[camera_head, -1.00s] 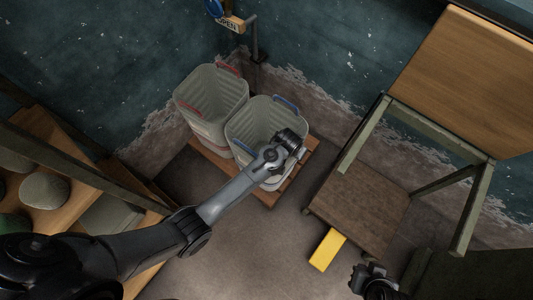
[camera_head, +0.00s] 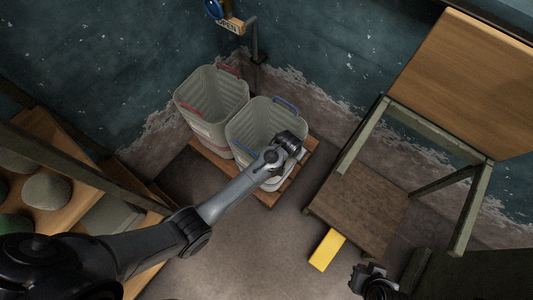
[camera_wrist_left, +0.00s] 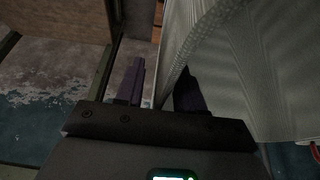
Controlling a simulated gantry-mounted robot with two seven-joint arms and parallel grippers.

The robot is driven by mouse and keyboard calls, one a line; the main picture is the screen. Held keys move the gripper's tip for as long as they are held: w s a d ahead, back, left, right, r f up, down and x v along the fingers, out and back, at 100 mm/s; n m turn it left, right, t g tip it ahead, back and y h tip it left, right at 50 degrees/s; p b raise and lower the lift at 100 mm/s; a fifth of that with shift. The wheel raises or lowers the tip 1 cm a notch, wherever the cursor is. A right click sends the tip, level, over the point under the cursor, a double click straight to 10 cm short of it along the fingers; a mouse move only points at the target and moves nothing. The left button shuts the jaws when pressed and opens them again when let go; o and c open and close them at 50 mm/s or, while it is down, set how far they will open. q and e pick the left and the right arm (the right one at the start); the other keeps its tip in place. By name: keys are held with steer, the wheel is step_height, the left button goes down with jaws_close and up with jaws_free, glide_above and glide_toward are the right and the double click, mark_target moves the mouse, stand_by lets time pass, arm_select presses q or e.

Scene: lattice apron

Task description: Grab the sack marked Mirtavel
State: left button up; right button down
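No marking that reads Mirtavel can be made out in any view. Several rounded grey and green items, which may be sacks, sit on the wooden shelf at the left of the head view; one is a grey dome-shaped item (camera_head: 46,190). My left gripper (camera_head: 294,146) is at the rim of the grey bin with blue handles (camera_head: 238,127). In the left wrist view its fingers (camera_wrist_left: 160,85) are apart, one outside the bin's wall and one on the inner side. My right gripper (camera_head: 370,278) is at the bottom edge, its fingers unclear.
A second grey bin with red handles (camera_head: 208,100) stands beside the first on a low wooden platform (camera_head: 272,197). A wooden chair or stand (camera_head: 362,210) is to the right, with a yellow block (camera_head: 327,250) in front of it. The floor between is clear.

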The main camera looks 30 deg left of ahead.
arm_select(q)
jaws_close()
stand_by(1.3)
